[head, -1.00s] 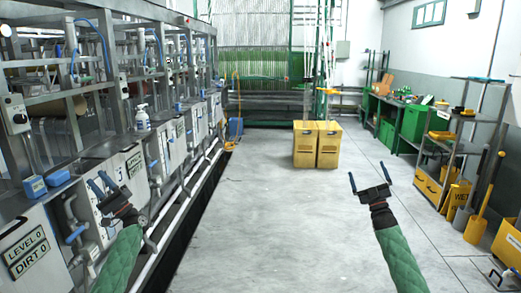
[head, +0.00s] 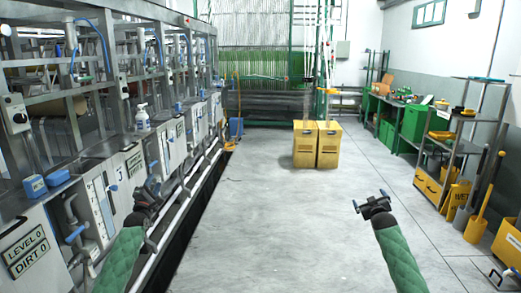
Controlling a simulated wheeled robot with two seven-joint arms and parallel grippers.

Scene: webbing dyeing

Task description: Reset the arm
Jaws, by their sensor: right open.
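My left arm in its green sleeve comes up from the bottom left. My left gripper (head: 152,184) is in front of the dyeing machine, pointing away from me. Its fingers blend into the machine behind, so I cannot tell whether they are apart. My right arm, also in a green sleeve, comes up from the bottom right. My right gripper (head: 369,198) is over the bare floor, open, with nothing seen between its fingers.
The dyeing machine (head: 158,150) runs along the left, with a spray bottle (head: 142,120) on its ledge. Two yellow boxes (head: 317,145) stand ahead. Grey shelves (head: 470,148) and yellow-handled tools line the right. The middle floor (head: 275,215) is clear.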

